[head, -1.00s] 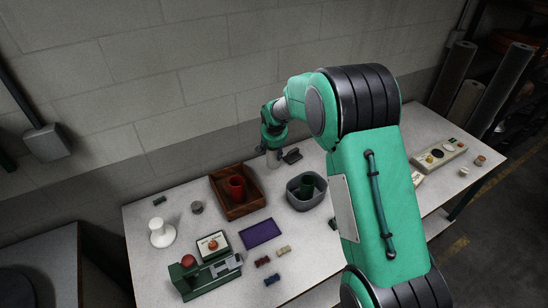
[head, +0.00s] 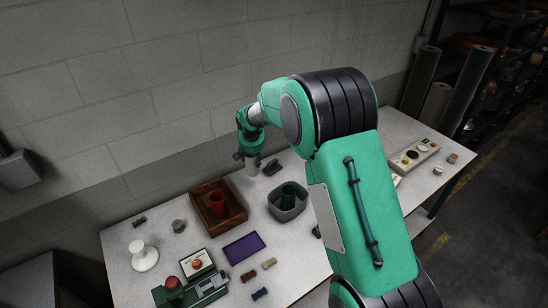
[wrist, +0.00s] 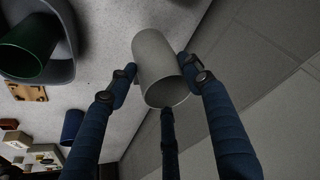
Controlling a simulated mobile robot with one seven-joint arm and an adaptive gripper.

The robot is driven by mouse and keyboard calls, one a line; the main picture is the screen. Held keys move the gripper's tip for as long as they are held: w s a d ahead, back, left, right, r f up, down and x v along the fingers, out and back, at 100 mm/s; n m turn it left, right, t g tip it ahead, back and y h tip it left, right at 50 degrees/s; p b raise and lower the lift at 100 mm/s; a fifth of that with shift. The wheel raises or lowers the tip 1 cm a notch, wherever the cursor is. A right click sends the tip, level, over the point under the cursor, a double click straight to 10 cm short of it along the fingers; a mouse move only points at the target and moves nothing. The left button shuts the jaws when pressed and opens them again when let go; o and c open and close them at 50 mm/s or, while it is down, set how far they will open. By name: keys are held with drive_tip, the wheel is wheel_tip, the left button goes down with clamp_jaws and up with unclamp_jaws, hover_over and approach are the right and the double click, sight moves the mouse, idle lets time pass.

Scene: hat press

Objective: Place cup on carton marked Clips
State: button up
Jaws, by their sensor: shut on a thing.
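A light grey cup (head: 252,169) is in my gripper (head: 250,162), near the back wall. In the wrist view the same cup (wrist: 158,62) sits tilted between the dark fingers of my gripper (wrist: 160,78), which press on its sides. It appears to be held just above the table; the exact gap cannot be told. No carton label is legible. A small white-topped carton (head: 190,268) with an orange-red thing on it stands at the front left. Another pale item (head: 396,181) is partly hidden behind my arm at right. I cannot tell which is marked Clips.
A brown wooden tray (head: 235,219) holds a red cup. A grey bowl (head: 275,209) holds a green cup. A purple tray (head: 243,248), a white stand (head: 144,257) and several small blocks lie to the left.

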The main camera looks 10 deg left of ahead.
drive_tip(key=w+d+m+h+p, duration=0.1)
drive_tip(key=w+d+m, duration=0.1)
drive_tip(key=d, duration=1.4)
drive_tip(key=w+d+m+p, duration=0.1)
drive_tip(key=w+d+m, duration=0.1)
drive_tip(key=d, duration=1.3)
drive_tip(key=s+d+m+h, duration=0.1)
drive_tip(key=s+d, duration=0.3)
drive_tip(key=d, duration=1)
drive_tip(key=s+d+m+h+p, duration=0.1)
drive_tip(key=s+d+m, duration=0.2)
drive_tip(key=d, duration=1.2)
drive_tip(key=shift+s+d+f, duration=0.3)
drive_tip(key=shift+s+f, duration=0.1)
drive_tip(key=shift+s, duration=0.35)
drive_tip(key=w+d, duration=0.1)
drive_tip(key=w, duration=0.7)
drive_tip(key=w+d+f, duration=0.1)
drive_tip(key=w, duration=0.7)
drive_tip(key=shift+d+f+p, duration=0.25)
drive_tip(key=shift+p, duration=0.15)
